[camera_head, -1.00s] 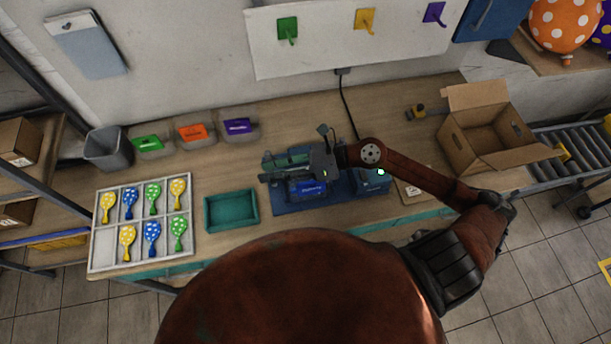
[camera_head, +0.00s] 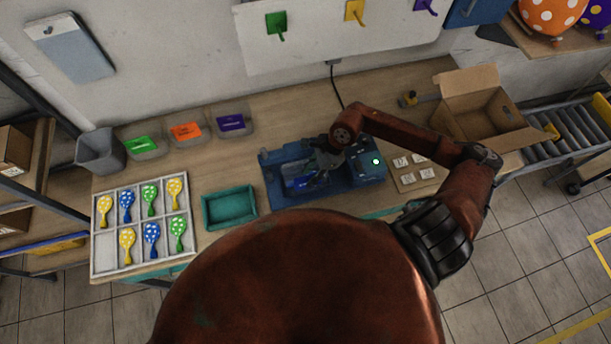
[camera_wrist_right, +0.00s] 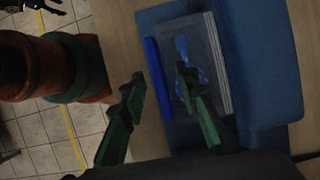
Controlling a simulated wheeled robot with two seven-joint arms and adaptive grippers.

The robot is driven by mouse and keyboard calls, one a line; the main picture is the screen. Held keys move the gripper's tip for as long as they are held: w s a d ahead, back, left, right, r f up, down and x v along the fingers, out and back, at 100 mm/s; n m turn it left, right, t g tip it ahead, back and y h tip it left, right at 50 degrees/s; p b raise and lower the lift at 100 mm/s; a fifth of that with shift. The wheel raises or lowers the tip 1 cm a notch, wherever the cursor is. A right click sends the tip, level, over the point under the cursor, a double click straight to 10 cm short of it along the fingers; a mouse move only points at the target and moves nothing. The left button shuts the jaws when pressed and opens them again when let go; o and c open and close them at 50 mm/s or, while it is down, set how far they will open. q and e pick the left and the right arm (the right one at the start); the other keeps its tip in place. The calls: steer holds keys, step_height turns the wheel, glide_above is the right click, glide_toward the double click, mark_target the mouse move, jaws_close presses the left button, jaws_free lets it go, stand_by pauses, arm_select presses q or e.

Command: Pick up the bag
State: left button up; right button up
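A clear flat bag (camera_wrist_right: 207,85) with a blue balloon shape in it lies on the blue machine (camera_wrist_right: 270,75) in the right wrist view. In the head view the bag (camera_head: 299,184) shows only as a blue patch on the machine (camera_head: 281,199), partly hidden by my right gripper (camera_head: 322,166). In the wrist view my right gripper (camera_wrist_right: 160,75) is open and empty. One finger overlaps the bag and the other is beside the blue bar at its edge; I cannot tell if they touch. A dark gripper-like shape, probably my left gripper (camera_wrist_right: 38,6), is cut off at the top left.
A teal tray (camera_head: 205,213) and a balloon rack (camera_head: 102,247) are to the left. Several small bins, including a grey one (camera_head: 99,152), stand behind. An open cardboard box (camera_head: 470,115), a conveyor (camera_head: 560,147) and a board of small cards (camera_head: 411,184) are to the right.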

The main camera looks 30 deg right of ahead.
steer(key=shift+x, duration=0.8)
steer(key=shift+c, duration=0.3)
jaws_close()
